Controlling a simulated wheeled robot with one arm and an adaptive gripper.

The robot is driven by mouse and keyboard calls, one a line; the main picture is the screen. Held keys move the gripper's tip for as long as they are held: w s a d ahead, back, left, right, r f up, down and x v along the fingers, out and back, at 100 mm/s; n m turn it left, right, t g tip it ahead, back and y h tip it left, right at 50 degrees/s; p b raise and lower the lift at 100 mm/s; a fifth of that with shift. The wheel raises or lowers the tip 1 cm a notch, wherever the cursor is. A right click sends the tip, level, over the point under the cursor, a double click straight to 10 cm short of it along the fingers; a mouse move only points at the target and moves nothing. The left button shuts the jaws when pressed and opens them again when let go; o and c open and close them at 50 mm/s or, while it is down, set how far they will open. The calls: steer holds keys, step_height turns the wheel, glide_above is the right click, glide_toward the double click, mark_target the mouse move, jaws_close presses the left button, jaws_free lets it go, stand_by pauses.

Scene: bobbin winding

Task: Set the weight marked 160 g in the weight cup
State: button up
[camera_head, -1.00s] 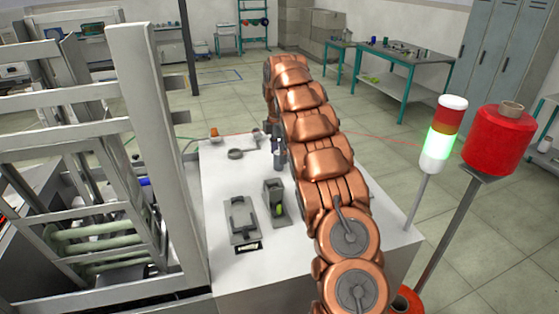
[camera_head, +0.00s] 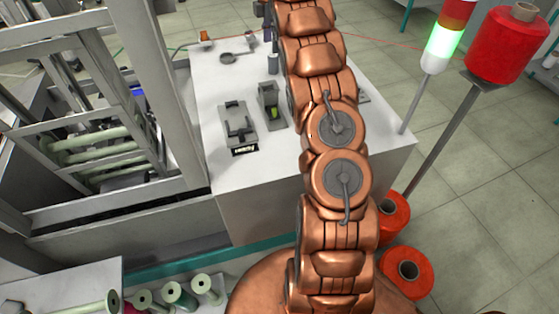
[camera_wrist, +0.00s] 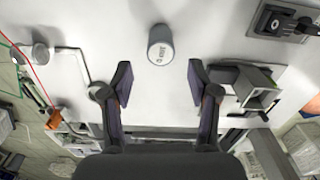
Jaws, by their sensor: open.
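A short grey cylindrical weight (camera_wrist: 160,46) stands on the white table top in the wrist view. Its pale face bears dark lettering that looks like 160 g, turned and small. My gripper (camera_wrist: 159,78) is open, with a dark finger on each side and the weight centred just beyond the fingertips, not between them. In the head view my copper arm hides most of the gripper. A small grey cylinder (camera_head: 272,64) shows beside the arm there; I cannot tell if it is the same weight. A round grey dish (camera_head: 228,58) on the table may be the weight cup.
A grey fixture (camera_head: 238,128) and an upright slotted block (camera_head: 271,104) stand on the white table (camera_head: 215,85). A metal frame rises at the left. A signal lamp (camera_head: 446,40) and a red spool (camera_head: 506,45) stand at the right.

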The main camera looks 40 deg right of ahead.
steer(key=s+a+r+m+g, duration=0.1)
steer(key=s+a+r+m, duration=0.3)
steer(key=s+a, duration=0.55)
steer(key=s+a+r+m, duration=0.1)
steer(key=s+a+m, duration=0.4)
steer(key=s+a, duration=0.4)
steer(key=s+a+f+m, duration=0.2)
steer(key=s+a+f, duration=0.1)
steer(key=s, duration=0.5)
steer(key=s+a+f+m, duration=0.2)
steer(key=s+a+f, duration=0.1)
steer(key=s, duration=0.6)
steer(key=s+a+f+m, duration=0.2)
steer(key=s+a, duration=0.3)
steer(key=s, duration=0.3)
steer(key=shift+s+a+f+g, duration=0.15)
steer(key=shift+s+f+g, duration=0.25)
steer(key=shift+f, duration=0.15)
